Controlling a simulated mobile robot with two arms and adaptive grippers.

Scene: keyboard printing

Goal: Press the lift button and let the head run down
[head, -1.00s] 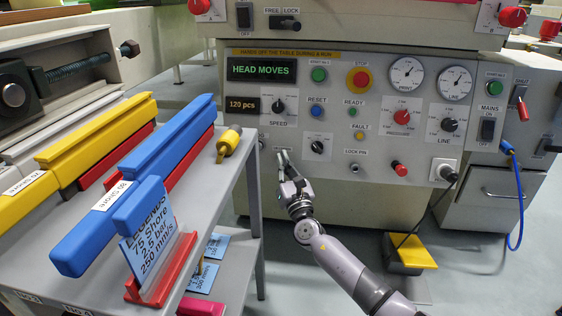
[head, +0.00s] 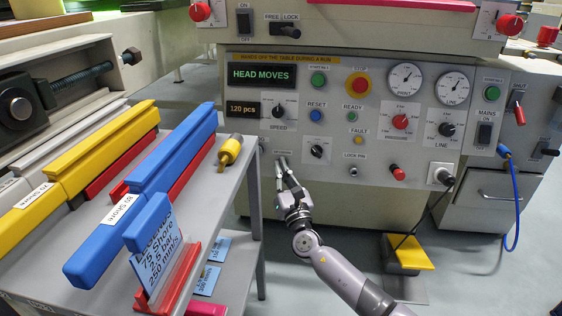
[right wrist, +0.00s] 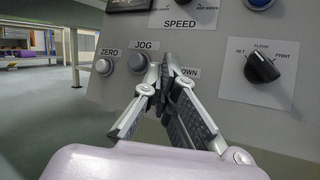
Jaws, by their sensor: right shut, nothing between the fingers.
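My right gripper (head: 281,160) is shut and empty, with its fingertips at the lower left of the grey control panel (head: 330,210). In the right wrist view the closed fingertips (right wrist: 166,62) are up against or just in front of the panel, right of the JOG button (right wrist: 138,62). A label ending in "OWN" (right wrist: 190,72) shows partly behind them. Any button at that spot is hidden by the fingers, so I cannot tell whether it is pressed. The green display (head: 262,76) reads "HEAD MOVES". My left gripper is not in view.
A ZERO button (right wrist: 103,66) is left of JOG. A dark selector knob (right wrist: 262,66) is to the right. The red STOP button (head: 358,85) is higher on the panel. A grey cart (head: 215,200) with blue and yellow squeegees stands left of my arm. A yellow pedal (head: 408,252) is on the floor.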

